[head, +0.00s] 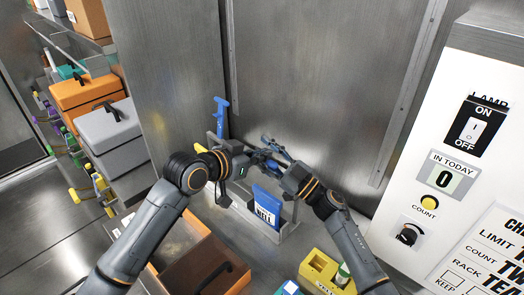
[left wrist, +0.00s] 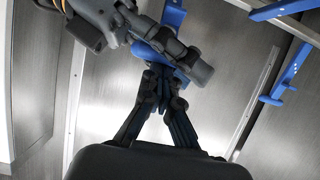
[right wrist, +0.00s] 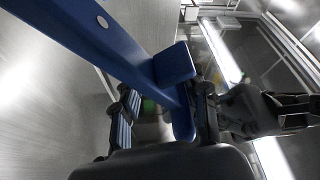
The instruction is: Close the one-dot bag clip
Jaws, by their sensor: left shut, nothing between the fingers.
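The blue bag clip (right wrist: 125,50) crosses the right wrist view, one pale dot near its upper end. My right gripper (head: 283,166) holds it above the blue bag (head: 265,206), which stands in a grey holder. The clip lies between the right fingers (right wrist: 165,95); how far its arms stand apart is unclear. My left gripper (head: 262,158) is shut and empty, its fingertips (left wrist: 162,78) close beside the clip and my right gripper. Blue parts of the clip also show in the left wrist view (left wrist: 174,15), partly hidden by my right gripper.
Another blue clip-like tool (head: 220,112) stands upright behind my left gripper. A white control panel (head: 455,130) stands at right; a metal wall is behind.

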